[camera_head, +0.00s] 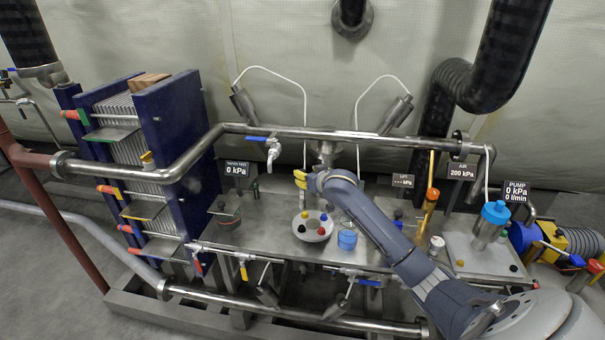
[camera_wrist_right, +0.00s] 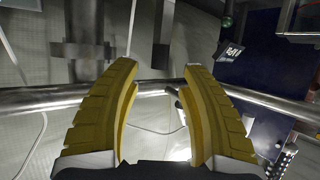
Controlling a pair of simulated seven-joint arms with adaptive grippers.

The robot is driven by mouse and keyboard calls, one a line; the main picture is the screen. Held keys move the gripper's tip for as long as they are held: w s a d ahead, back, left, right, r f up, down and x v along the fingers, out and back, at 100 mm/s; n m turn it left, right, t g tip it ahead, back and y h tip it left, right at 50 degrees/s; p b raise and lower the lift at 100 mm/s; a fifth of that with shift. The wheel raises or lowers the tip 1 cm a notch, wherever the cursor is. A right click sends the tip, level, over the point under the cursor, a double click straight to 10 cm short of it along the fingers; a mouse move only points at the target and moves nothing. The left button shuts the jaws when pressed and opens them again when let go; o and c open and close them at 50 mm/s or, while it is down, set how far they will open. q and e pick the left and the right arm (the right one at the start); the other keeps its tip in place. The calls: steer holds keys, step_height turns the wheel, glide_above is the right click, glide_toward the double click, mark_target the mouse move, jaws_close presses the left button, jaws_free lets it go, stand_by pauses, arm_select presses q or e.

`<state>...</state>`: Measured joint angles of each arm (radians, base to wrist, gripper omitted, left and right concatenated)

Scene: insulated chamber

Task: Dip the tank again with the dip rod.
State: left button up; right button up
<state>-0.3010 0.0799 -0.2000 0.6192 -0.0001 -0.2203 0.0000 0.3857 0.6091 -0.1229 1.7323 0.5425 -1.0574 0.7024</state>
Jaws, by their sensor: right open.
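My right gripper (camera_head: 301,179) has yellow fingers and is above the steel bench, left of its middle. In the right wrist view it is open (camera_wrist_right: 160,68) with nothing between the fingers. A thin brass-coloured rod (camera_head: 430,170) stands upright at the right, by a brass tube with an orange top (camera_head: 431,197). I cannot tell for sure that this is the dip rod. A steel cylinder with a blue cap (camera_head: 493,217) leans on the right plate; I cannot tell which vessel is the tank. My left gripper is not in view.
A steel pipe (camera_head: 350,135) crosses behind the gripper. A blue plate stack (camera_head: 175,150) is at the left. The bench left of the bowl (camera_head: 265,232) is mostly clear.

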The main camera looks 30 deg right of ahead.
mark_target(303, 171)
steer(key=shift+x, duration=2.5)
steer(key=shift+d, duration=0.1)
jaws_close()
steer(key=shift+r, duration=0.1)
